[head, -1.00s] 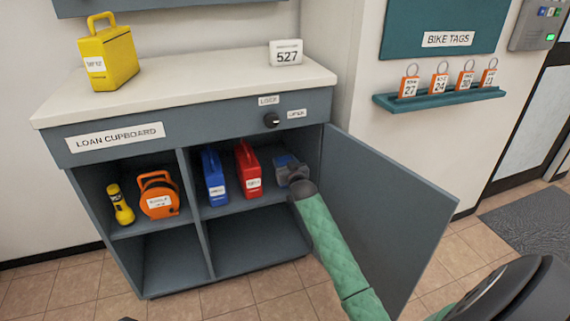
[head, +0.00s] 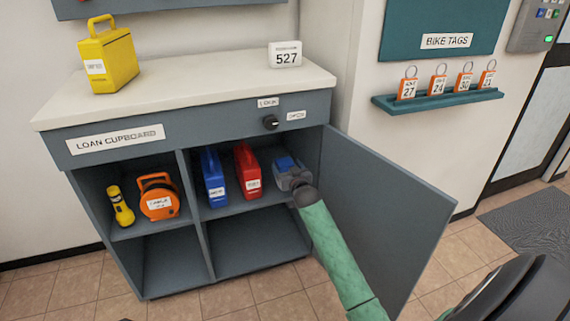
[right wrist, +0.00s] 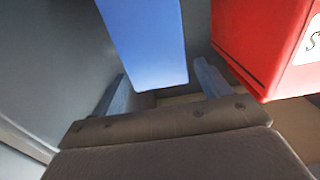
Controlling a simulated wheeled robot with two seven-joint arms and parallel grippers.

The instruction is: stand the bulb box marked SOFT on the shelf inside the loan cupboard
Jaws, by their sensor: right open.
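A blue box (head: 286,163) is inside the loan cupboard (head: 195,238), in the upper right compartment near its right wall. It appears upright, but its label is hidden, so I cannot read SOFT on it. My right gripper (head: 291,178) is at the front of this box, jaws open. In the right wrist view the blue box (right wrist: 147,45) is ahead of the gripper (right wrist: 162,88), between the lines of its spread fingers. Whether its base touches the shelf (head: 262,199) is hidden. My left gripper is not in view.
To the left on the same shelf stand a red box (head: 248,168) and another blue box (head: 213,175). A flashlight (head: 120,206) and an orange reel (head: 158,198) are in the left compartment. The open door (head: 385,215) is right of my arm. A yellow box (head: 108,62) stands on top.

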